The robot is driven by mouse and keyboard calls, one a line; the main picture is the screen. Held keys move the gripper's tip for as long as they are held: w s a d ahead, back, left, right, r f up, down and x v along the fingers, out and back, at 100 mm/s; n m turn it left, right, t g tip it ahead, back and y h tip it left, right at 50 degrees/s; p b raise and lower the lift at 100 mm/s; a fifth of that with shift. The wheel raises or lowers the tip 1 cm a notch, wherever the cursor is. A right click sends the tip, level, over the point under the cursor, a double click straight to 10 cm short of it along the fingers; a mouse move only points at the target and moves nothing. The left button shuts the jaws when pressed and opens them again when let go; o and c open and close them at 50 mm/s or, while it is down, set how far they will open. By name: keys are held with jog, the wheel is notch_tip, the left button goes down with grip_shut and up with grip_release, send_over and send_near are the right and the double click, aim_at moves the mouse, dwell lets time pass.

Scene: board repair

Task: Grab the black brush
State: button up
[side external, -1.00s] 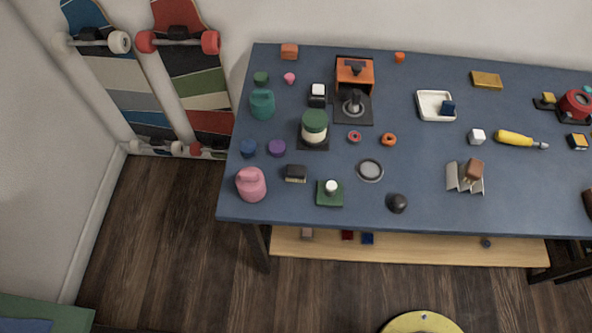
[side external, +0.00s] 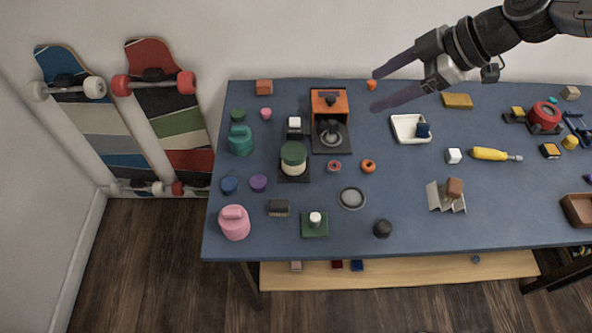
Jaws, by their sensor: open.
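The black brush (side external: 279,208) appears to be the small dark block near the front left of the blue table. It lies between the pink container and the green block with a white knob. My gripper (side external: 375,92) is open and empty at the upper right. Its two long fingers point left, wide apart, above the back part of the table. It is far from the brush, up and to the right of it. Nothing covers the brush in this view.
A pink container (side external: 235,223), a purple knob (side external: 258,183) and a green block (side external: 314,225) stand around the brush. A green-topped jar (side external: 293,158) and an orange-black device (side external: 330,108) stand behind it. The table front edge is close.

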jog(key=s+a+f+g, duration=0.1)
jog(key=a+f+g, duration=0.1)
jog(key=a+f, duration=0.6)
jog(key=n+g, duration=0.1)
send_near(279, 203)
jog(key=a+f, duration=0.2)
jog(key=f, duration=0.1)
jog(key=shift+s+a+h, duration=0.1)
jog(key=shift+a+h, duration=0.1)
jog(key=shift+h, duration=0.2)
jog(key=shift+x, duration=3.2)
jog(key=shift+a+r, duration=0.1)
grip_shut()
